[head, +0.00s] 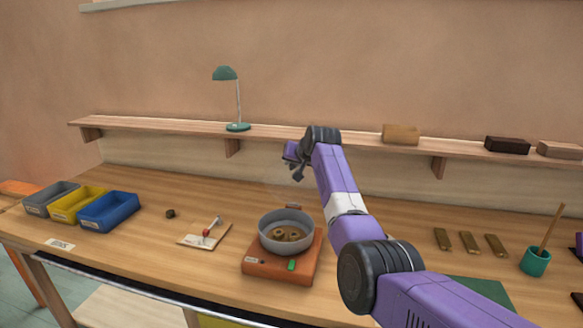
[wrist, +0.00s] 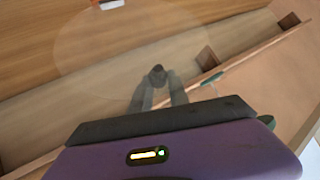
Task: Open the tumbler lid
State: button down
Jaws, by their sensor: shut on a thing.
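The tumbler (head: 265,232) is a round grey pan on an orange base (head: 262,270), with brown rings (head: 291,234) inside. It is uncovered. My gripper (head: 297,174) is raised behind and above the tumbler, near the shelf. In the wrist view, my gripper (wrist: 158,84) is shut on the dark knob (wrist: 157,74) of a clear, round lid (wrist: 95,65). The lid is held in the air, apart from the tumbler. It is hardly visible in the head view.
Grey, yellow and blue bins (head: 108,212) stand at left. A white tray (head: 204,234) with a red-tipped item and a small dark piece (head: 170,213) lie nearby. A shelf (head: 270,133) with a lamp (head: 238,100) runs behind. Brass bars (head: 468,241) and a teal cup (head: 536,262) are right.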

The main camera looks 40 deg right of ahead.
jog(key=shift+w+d+f, duration=0.25)
jog(key=shift+d+f, duration=0.65)
jog(key=shift+d, duration=0.05)
jog(key=c, duration=1.3)
grip_release()
jog(key=shift+d, duration=0.1)
jog(key=shift+o, duration=0.2)
jog(key=shift+w+r, duration=0.1)
jog(key=shift+w+a+r, duration=0.15)
jog(key=shift+a+r, duration=0.05)
jog(key=shift+r, duration=0.25)
jog(key=shift+b+v, duration=0.65)
jog(key=shift+v, duration=3.15)
